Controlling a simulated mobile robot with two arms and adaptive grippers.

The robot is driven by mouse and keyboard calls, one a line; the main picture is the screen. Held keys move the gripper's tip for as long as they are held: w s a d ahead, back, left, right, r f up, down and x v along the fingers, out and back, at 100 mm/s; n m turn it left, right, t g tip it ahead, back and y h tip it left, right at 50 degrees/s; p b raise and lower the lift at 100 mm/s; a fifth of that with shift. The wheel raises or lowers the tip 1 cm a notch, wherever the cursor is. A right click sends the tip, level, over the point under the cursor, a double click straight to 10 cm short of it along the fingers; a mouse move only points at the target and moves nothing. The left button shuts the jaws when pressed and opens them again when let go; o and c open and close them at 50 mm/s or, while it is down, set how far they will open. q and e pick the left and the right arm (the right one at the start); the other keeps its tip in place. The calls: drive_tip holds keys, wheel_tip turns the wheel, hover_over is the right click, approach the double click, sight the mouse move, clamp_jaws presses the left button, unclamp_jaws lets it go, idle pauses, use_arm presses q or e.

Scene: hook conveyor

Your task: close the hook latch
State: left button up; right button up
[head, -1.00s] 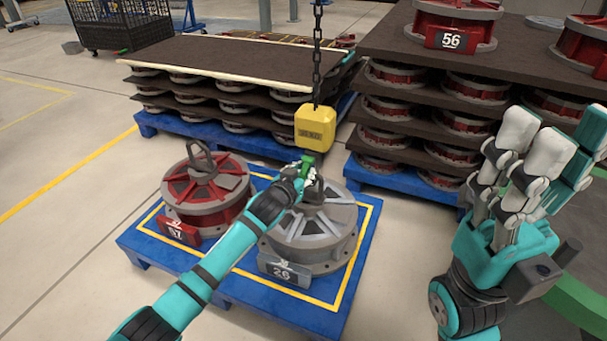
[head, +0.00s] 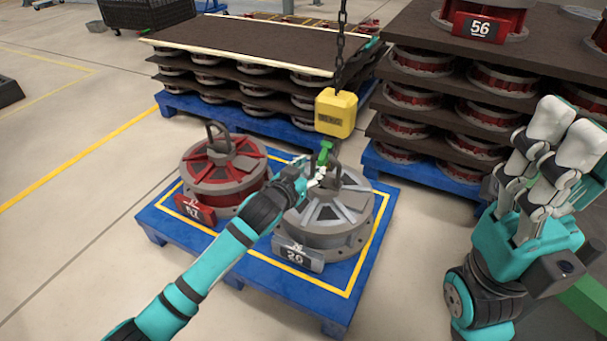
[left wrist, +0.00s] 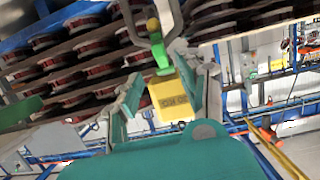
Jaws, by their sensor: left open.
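The yellow hook block (head: 336,112) hangs on a chain above the grey round part (head: 325,225), labelled 29 or similar. The green hook latch (head: 325,152) shows just below the block. In the left wrist view the block (left wrist: 171,98) and the green latch (left wrist: 161,56) lie between my fingers, with a grey metal loop beyond. My left gripper (head: 312,174) is open, just below and left of the latch; I cannot tell whether it touches. Its fingers also show in the left wrist view (left wrist: 165,95). The hook's tip is hidden. My right gripper (head: 550,150) is open and empty, far right.
A red round part (head: 222,170) with a lifting loop stands beside the grey one on the blue pallet (head: 165,222). Stacked pallets of parts (head: 235,45) stand behind, and a taller stack (head: 400,62) stands at the right.

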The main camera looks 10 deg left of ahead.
use_arm(q)
drive_tip(key=shift+v, duration=1.7)
